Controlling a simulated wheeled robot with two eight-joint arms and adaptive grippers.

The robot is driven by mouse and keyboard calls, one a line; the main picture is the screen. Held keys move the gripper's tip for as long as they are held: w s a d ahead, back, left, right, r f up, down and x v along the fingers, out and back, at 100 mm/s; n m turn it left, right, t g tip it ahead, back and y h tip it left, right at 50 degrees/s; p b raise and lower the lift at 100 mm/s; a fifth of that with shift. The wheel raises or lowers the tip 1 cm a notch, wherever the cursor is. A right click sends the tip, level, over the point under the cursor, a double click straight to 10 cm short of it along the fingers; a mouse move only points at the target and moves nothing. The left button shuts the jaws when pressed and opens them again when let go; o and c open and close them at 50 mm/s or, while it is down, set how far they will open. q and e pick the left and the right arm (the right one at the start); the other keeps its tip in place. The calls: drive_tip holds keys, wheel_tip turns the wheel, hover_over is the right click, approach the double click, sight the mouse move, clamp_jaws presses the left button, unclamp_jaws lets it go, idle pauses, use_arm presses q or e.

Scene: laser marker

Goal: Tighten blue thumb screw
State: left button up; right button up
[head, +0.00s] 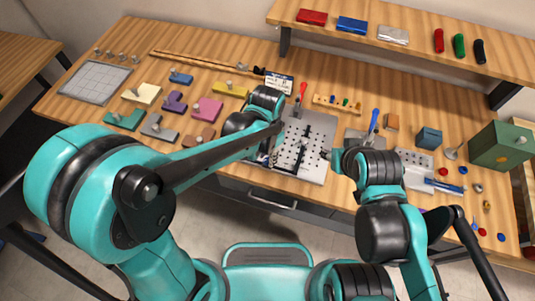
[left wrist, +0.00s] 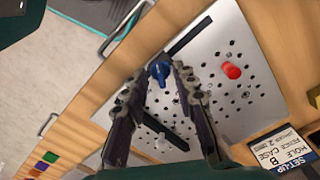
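The blue thumb screw (left wrist: 158,71) stands on the perforated metal plate (left wrist: 215,40) in the left wrist view. My left gripper (left wrist: 160,76) is open, with one finger on each side of the blue knob and a gap that looks clear on both sides. I cannot tell whether either finger touches it. A red thumb screw (left wrist: 231,71) stands on the plate to the right. In the head view my left gripper (head: 270,157) is over the left part of the plate (head: 317,165) and hides the blue screw. My right gripper (head: 328,155) is at the plate's right edge; its fingers are too small to read.
A dark bar (left wrist: 165,131) lies on the plate near the left fingers. A setup card (head: 279,83) stands behind the plate. A red-handled tool (head: 303,89) and a blue-handled tool (head: 374,119) stand nearby. A green box (head: 499,147) is at the right.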

sight(267, 158)
use_arm(q)
drive_tip(key=shift+r, duration=0.1)
wheel_tip(267, 158, up, 12)
idle(0.5)
idle(0.4)
